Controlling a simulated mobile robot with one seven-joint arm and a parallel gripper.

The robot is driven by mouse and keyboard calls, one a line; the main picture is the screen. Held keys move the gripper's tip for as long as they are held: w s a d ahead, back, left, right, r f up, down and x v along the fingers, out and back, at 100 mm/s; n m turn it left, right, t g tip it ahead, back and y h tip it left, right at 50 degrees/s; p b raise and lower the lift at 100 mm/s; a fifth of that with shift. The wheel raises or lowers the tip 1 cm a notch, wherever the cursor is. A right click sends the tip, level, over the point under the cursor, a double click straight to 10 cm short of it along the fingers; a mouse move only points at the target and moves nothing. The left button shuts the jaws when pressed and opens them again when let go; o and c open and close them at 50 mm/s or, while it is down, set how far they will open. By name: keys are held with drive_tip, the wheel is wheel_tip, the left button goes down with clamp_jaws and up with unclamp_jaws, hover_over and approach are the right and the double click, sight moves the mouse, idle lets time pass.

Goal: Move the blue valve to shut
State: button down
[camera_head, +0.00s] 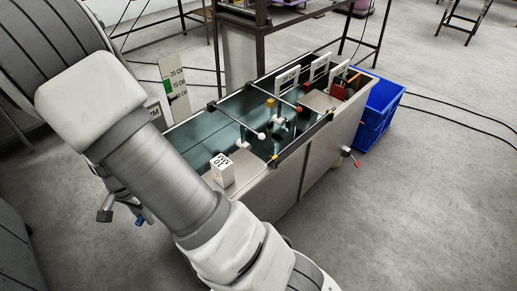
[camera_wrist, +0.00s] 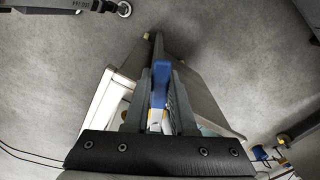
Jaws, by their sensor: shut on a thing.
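The blue valve's handle (camera_wrist: 160,82) shows in the wrist view as a blue piece between the two dark fingers of my gripper (camera_wrist: 157,54). The fingers are closed on it from both sides. Yellow and white parts show just below the blue piece, between the fingers. The rest of the valve is hidden by the fingers, so its turn angle cannot be told. In the head view my arm crosses the left side and my gripper cannot be made out. A small blue part (camera_head: 140,220) shows low beside my arm there; I cannot tell whether it is the same valve.
A long bench tank (camera_head: 318,150) runs diagonally behind my arm, with a white labelled block (camera_head: 222,170) on its near edge. A blue crate (camera_head: 378,115) stands at its far end. A red-tipped fitting (camera_head: 350,157) sticks out from its side.

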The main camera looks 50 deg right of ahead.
drive_tip(key=shift+w+r, duration=0.1)
drive_tip(key=shift+w+a+m+p, duration=0.15)
drive_tip(key=shift+w+m+p, duration=0.1)
drive_tip(key=shift+m+p, duration=0.25)
drive_tip(key=shift+w+m, duration=0.25)
drive_tip(key=shift+m, duration=0.25)
drive_tip(key=shift+a, duration=0.1)
drive_tip(key=shift+w+a+m+p, duration=0.1)
drive_tip(key=shift+w+m+p, duration=0.45)
drive_tip(key=shift+m+p, duration=0.4)
